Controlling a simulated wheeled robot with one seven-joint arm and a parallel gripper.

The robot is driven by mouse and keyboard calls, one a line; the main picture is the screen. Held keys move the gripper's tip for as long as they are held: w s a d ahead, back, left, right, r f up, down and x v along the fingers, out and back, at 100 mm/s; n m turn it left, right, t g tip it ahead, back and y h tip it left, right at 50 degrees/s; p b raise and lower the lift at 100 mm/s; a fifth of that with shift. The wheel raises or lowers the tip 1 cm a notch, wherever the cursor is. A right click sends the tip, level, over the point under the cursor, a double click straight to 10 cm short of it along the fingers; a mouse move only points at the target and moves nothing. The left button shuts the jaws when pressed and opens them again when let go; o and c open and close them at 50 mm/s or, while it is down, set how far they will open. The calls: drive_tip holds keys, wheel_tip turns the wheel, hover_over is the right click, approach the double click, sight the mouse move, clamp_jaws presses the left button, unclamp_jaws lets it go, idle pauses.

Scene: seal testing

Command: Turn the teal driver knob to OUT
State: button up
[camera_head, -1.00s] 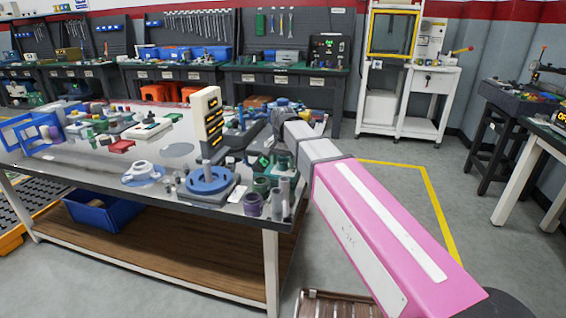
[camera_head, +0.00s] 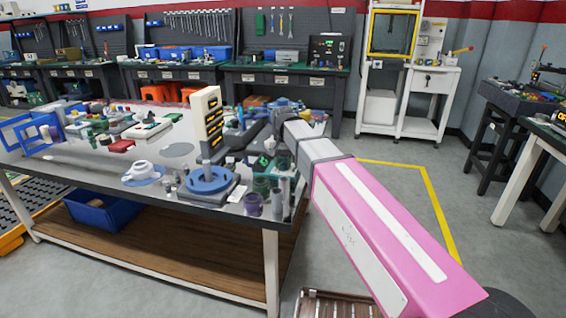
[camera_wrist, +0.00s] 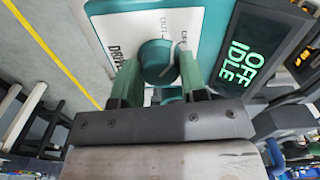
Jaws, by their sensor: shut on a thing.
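The teal driver knob (camera_wrist: 156,58) sits on a white panel (camera_wrist: 100,40) with a teal border in the wrist view. Lettering beside it reads partly as "DRIV", with "OUT" and another partly hidden mark near the knob. My gripper (camera_wrist: 157,75) is shut on the knob, with one green finger on each side of it. A dark display (camera_wrist: 248,50) to the right shows "OFF IDLE" in green. In the head view my arm reaches the right end of the workbench, and the knob cannot be made out there.
The workbench (camera_head: 70,165) is crowded near my arm. A beige post with yellow-lit slots (camera_head: 208,120), a blue round fixture (camera_head: 208,182) and several cylinders stand left of the arm. Open floor (camera_head: 385,205) lies to the right.

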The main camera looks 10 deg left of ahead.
sight(283, 162)
drive_tip(key=n, duration=0.5)
drive_tip(key=shift+n, duration=0.3)
idle(0.4)
drive_tip(key=o, duration=0.9)
drive_tip(key=shift+r, duration=0.15)
wheel_tip(283, 162, up, 11)
drive_tip(key=shift+f, duration=0.2)
